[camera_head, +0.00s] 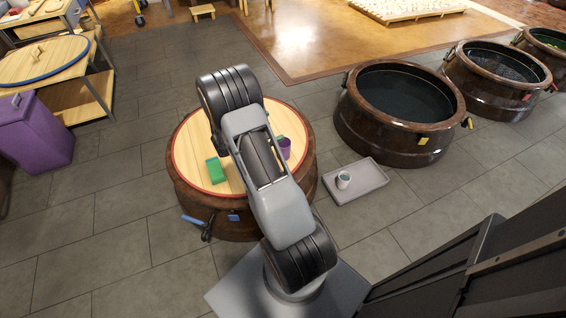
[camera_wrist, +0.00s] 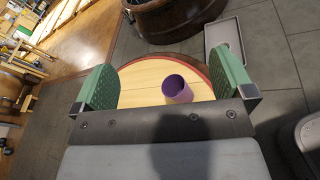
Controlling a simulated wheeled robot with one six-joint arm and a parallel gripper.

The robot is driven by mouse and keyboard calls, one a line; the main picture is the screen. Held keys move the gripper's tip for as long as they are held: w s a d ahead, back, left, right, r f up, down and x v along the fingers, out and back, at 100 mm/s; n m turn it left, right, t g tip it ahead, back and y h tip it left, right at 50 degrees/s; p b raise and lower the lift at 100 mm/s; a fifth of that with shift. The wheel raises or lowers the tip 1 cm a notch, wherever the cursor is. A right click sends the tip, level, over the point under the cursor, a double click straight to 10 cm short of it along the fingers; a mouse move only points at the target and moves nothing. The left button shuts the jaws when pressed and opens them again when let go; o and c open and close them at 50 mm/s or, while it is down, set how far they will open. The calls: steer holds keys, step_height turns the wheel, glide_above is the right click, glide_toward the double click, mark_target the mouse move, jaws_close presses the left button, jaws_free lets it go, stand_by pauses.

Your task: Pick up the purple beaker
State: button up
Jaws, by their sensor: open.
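The purple beaker (camera_head: 285,148) stands on a round wooden lid with a red rim (camera_head: 183,168), on top of a brown jar. In the head view my arm partly covers the lid and passes just left of the beaker. In the wrist view the beaker (camera_wrist: 177,90) shows between the two green fingers, a little nearer the right one, and its lower part is cut off by the gripper's body. My gripper (camera_wrist: 164,76) is open and empty, with its fingers wide apart. I cannot tell how far the beaker is from the fingers.
A grey tray (camera_head: 374,182) with a small cup (camera_head: 343,180) lies on the floor right of the jar. A large open jar (camera_head: 398,145) stands behind it, with more jars further right. A purple bin (camera_head: 38,135) and a wooden cart (camera_head: 75,98) stand at left.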

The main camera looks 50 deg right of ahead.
mark_target(283, 150)
steer(key=w+d+f+n+t+b, duration=0.1)
steer(key=f+n+b, duration=0.1)
steer(key=f, duration=0.6)
steer(key=w+d+f+n+t+h+b, duration=0.1)
steer(key=f+n+t+b, duration=0.1)
steer(key=f, duration=0.6)
steer(key=w+d+f+n+t+h+b, duration=0.1)
steer(key=f+b, duration=0.3)
steer(key=f, duration=0.5)
steer(key=shift+w+n+t, duration=0.15)
steer(key=shift+n+t, duration=0.35)
steer(key=shift+n, duration=0.4)
steer(key=shift+w+d+r, duration=0.1)
steer(key=shift+d+r, duration=0.05)
steer(key=shift+d, duration=0.4)
steer(key=d, duration=0.1)
steer(key=d+b, duration=0.1)
steer(key=d, duration=0.1)
steer(key=d+b, duration=0.1)
steer(key=d, duration=0.1)
steer(key=shift+w+d, duration=0.25)
steer(key=shift+w, duration=0.1)
steer(key=shift+d, duration=0.4)
steer(key=shift+c, duration=0.4)
steer(key=c, duration=0.9)
